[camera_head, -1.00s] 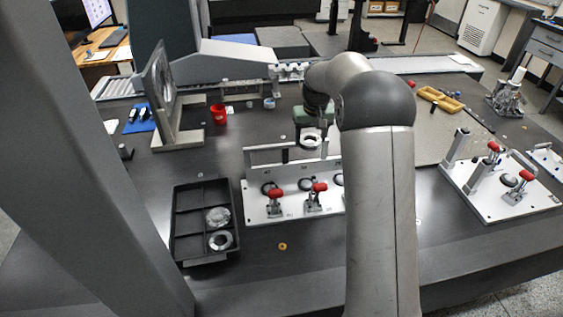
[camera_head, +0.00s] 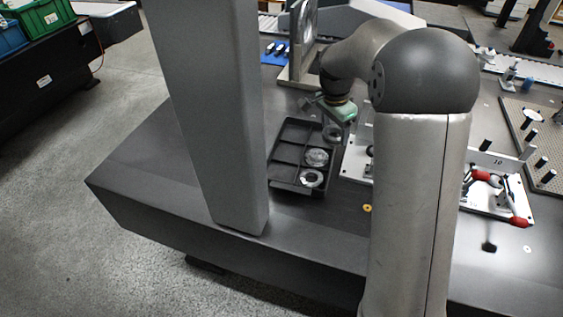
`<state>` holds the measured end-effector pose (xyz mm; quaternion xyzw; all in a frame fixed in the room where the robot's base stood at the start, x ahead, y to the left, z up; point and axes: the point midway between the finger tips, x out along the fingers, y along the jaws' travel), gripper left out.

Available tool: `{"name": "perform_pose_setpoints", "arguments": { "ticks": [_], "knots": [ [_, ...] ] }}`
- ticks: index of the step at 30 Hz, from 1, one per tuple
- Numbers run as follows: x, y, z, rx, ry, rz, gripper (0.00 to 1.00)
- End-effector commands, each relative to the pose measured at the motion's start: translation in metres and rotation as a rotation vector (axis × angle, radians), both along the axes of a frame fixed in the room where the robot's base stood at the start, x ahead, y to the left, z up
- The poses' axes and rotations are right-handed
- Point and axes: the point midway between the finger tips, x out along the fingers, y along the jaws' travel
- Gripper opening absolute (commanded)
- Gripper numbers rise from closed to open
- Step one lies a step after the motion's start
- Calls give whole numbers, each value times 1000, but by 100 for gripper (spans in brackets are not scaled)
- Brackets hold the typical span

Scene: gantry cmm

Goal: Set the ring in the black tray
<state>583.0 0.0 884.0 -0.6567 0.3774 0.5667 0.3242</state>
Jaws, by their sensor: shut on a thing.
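The black tray (camera_head: 271,171) lies on the dark table in the middle of the view, divided into compartments. Its right-hand compartments hold a shiny metal part (camera_head: 316,157) and a pale metal ring-shaped part (camera_head: 311,178). My gripper (camera_head: 332,124) is shut on a grey ring (camera_head: 333,134), which hangs below the green gripper body. In the picture the ring overlaps the tray's upper right corner; its height above the tray is hard to judge. The fingertips are small and partly hidden.
A thick grey post (camera_head: 220,120) stands left of the tray. A white fixture plate (camera_head: 355,168) is close on the right, partly hidden by my arm. A small orange ring (camera_head: 367,208) lies on the table. Another fixture with red-handled clamps (camera_head: 498,190) is farther right.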

Motion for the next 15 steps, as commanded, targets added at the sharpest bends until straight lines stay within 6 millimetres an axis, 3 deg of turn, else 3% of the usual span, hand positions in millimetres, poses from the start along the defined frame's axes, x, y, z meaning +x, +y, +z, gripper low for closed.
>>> {"name": "perform_pose_setpoints", "arguments": {
  "ticks": [5,15],
  "knots": [
    [16,0,-9,-3,-3,-38,26],
    [96,0,-49,-1,-2,-36,26]
  ]
}}
